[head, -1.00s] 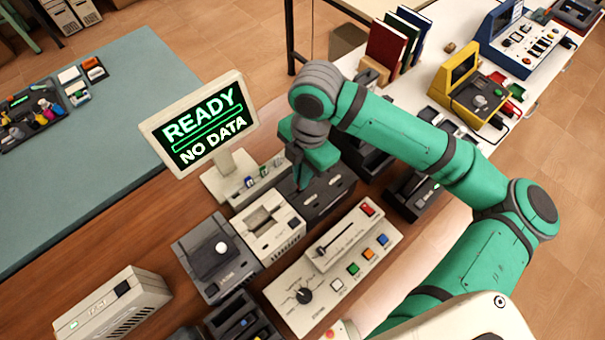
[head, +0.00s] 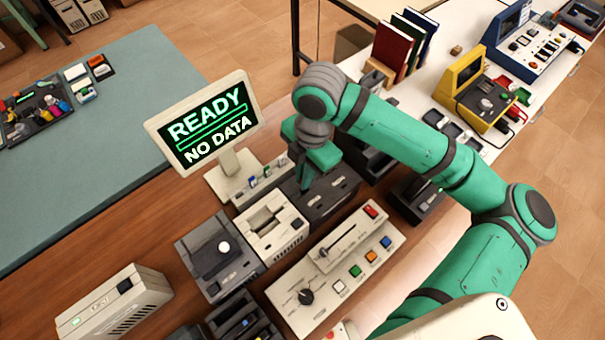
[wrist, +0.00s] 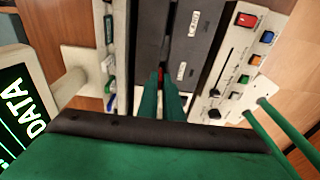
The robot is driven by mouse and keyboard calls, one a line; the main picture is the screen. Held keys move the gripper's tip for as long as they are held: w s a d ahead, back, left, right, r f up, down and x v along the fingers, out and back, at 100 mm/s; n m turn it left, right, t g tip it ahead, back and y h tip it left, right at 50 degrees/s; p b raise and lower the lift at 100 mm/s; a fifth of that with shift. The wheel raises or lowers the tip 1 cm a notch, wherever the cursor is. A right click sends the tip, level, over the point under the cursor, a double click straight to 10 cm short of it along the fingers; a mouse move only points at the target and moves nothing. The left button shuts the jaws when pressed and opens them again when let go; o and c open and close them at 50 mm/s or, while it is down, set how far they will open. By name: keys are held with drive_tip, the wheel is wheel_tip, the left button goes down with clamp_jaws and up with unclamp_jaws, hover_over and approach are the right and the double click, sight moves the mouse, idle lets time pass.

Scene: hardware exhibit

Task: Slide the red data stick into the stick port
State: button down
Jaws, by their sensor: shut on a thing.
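My gripper (head: 305,186) points down at the dark grey box (head: 333,197) right of the monitor stand. In the wrist view, my gripper (wrist: 161,82) has its green fingers close together at the left side of that box (wrist: 205,45). A small bit of the red data stick (wrist: 161,72) shows between the fingertips; the rest is hidden. The box top bears labelled slots, one light label (wrist: 182,70) lying just right of the fingertips. I cannot tell which opening is the stick port, or how far the stick is in it.
The monitor (head: 208,122) reads "READY NO DATA" close left of my gripper. Its base holds several small coloured sticks (head: 265,172). A cream slotted unit (head: 270,228) and a control panel (head: 335,262) stand in front. Bare wood (head: 165,240) lies to the left.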

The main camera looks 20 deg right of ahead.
drive_tip(key=shift+d, duration=0.1)
drive_tip(key=shift+s+d+f, duration=0.15)
drive_tip(key=shift+f, duration=1.15)
drive_tip(key=c, duration=1.8)
unclamp_jaws()
drive_tip(key=shift+c, duration=0.2)
drive_tip(key=shift+r, duration=4)
